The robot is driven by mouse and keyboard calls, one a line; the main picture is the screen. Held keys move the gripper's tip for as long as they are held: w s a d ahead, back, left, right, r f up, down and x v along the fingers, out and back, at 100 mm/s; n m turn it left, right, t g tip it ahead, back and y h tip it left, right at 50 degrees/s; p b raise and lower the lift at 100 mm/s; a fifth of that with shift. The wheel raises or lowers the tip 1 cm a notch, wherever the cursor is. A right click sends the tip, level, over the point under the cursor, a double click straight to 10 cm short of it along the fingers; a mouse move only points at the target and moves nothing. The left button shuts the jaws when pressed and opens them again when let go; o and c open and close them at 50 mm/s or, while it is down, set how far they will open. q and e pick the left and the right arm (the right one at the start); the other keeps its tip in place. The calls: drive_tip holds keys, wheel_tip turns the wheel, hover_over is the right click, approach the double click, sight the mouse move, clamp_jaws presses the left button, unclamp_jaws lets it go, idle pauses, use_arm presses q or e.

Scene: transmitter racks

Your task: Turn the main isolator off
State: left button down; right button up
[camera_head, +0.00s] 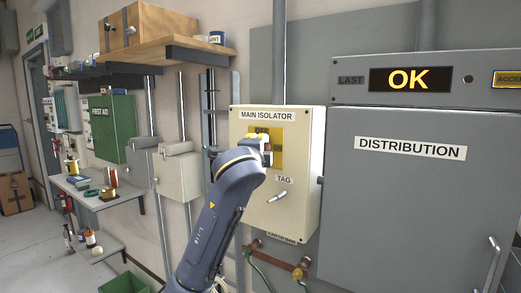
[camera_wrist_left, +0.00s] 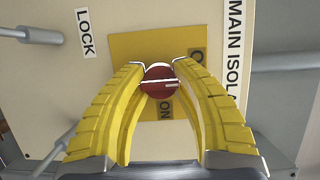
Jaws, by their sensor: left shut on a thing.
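The main isolator (camera_head: 302,165) is a cream wall box with a yellow plate (camera_head: 277,153) on its front. The plate also shows in the left wrist view (camera_wrist_left: 130,47). A round red knob (camera_wrist_left: 158,88) with a pale bar sits on the plate. The bar lies roughly level in the wrist view, towards the partly hidden label at the right; an ON label lies below the knob. My left gripper (camera_wrist_left: 161,68) is shut on the knob, one yellow finger on each side. In the head view my left gripper (camera_head: 254,150) hides the knob. My right gripper is not in view.
The grey distribution cabinet (camera_head: 420,200) stands close at the right, under a display (camera_head: 408,79) reading OK. Grey boxes (camera_head: 178,173) and a wooden shelf (camera_head: 150,55) are at the left.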

use_arm(q)
drive_tip(key=shift+a+r, duration=0.1)
drive_tip(key=shift+a, duration=0.05)
drive_tip(key=c, duration=0.9)
unclamp_jaws()
drive_tip(key=shift+c, duration=0.2)
drive_tip(key=s+a, duration=0.2)
drive_tip(key=s, duration=0.9)
drive_tip(key=shift+s, duration=0.4)
